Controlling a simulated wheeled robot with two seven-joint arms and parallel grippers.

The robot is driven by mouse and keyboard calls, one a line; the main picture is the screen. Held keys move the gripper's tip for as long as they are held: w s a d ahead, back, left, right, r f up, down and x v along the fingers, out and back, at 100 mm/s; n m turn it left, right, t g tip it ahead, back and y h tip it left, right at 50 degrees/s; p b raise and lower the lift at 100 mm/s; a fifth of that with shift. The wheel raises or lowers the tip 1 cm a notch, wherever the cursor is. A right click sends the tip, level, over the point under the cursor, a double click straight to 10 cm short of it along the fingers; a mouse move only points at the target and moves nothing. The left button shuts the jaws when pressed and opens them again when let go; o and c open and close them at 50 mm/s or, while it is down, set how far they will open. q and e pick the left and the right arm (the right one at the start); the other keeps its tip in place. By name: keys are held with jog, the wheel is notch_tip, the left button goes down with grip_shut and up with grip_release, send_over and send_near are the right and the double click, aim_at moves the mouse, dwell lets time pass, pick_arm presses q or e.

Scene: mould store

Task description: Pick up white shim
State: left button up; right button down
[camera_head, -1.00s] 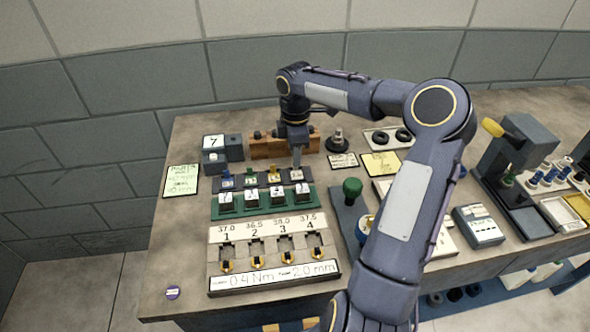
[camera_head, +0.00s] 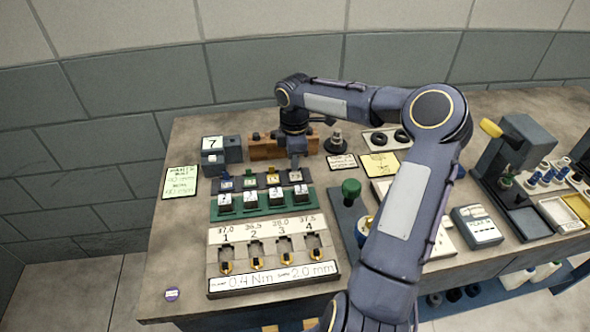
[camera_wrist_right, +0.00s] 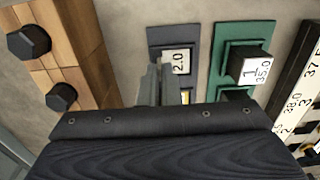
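The white shim (camera_head: 296,175) sits in the right end of a dark shim rack (camera_head: 239,182). In the right wrist view the white shim (camera_wrist_right: 179,62) shows the marking 2.0 beside the fingers. My right gripper (camera_head: 295,164) points down just above and behind this end of the rack. In the right wrist view its fingers (camera_wrist_right: 160,84) overlap edge-on and hide part of the shim, so I cannot tell how far apart they are or whether they touch it. My left gripper is not in view.
Blue, green and yellow shims stand left of the white one. A green tray (camera_head: 262,212) with several dark numbered blocks lies in front. A wooden block (camera_head: 265,147) stands behind the rack. A green-knobbed device (camera_head: 351,188) is to the right.

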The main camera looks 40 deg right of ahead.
jog(key=shift+r, duration=0.1)
jog(key=shift+r, duration=0.7)
jog(key=s+a+r+b, duration=0.2)
jog(key=s+a+r, duration=0.6)
jog(key=s+r, duration=0.3)
jog(key=shift+s+r, duration=0.2)
jog(key=shift+s, duration=0.05)
dwell(0.4)
